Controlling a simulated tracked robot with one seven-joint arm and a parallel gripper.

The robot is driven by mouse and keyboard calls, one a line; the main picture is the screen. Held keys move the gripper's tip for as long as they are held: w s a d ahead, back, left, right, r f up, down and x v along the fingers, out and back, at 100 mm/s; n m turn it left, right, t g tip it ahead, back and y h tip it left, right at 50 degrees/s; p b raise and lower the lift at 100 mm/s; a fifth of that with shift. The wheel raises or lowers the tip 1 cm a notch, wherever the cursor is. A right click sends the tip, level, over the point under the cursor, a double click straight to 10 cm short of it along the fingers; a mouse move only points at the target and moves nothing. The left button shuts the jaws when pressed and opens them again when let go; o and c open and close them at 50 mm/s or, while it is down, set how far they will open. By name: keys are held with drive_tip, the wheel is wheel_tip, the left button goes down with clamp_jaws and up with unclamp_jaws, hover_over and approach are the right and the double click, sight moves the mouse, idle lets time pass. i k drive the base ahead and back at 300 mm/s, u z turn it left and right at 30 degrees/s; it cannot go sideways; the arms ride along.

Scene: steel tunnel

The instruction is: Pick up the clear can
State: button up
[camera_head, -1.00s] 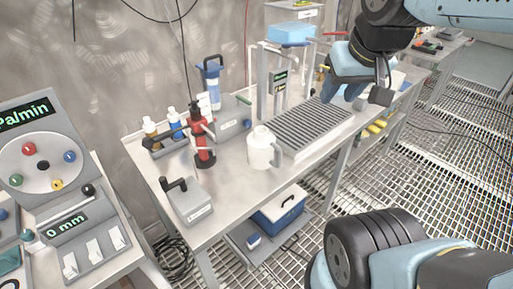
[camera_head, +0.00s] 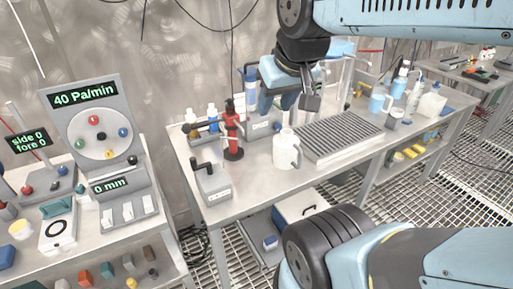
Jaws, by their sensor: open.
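A whitish can with a handle (camera_head: 286,150), which looks like the clear can, stands upright on the steel table (camera_head: 246,187), left of the ribbed grey grate. My gripper (camera_head: 288,104) hangs from the blue arm at the upper middle, above and behind the can in the picture. Its fingers are open and point down. I see nothing between them, and they look apart from the can.
A red bottle (camera_head: 232,132) and a grey block with a black lever (camera_head: 212,184) stand left of the can. The ribbed grate (camera_head: 340,135) lies to its right. A panel reading 40 Pa/min (camera_head: 86,97) stands on the left bench. Bottles (camera_head: 413,97) stand at the right.

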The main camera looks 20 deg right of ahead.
sight(286, 149)
drive_tip(key=u, duration=0.05)
drive_tip(key=k, duration=1.3)
drive_tip(key=z, duration=0.9)
drive_tip(key=i, duration=1.5)
drive_tip(key=z, duration=0.05)
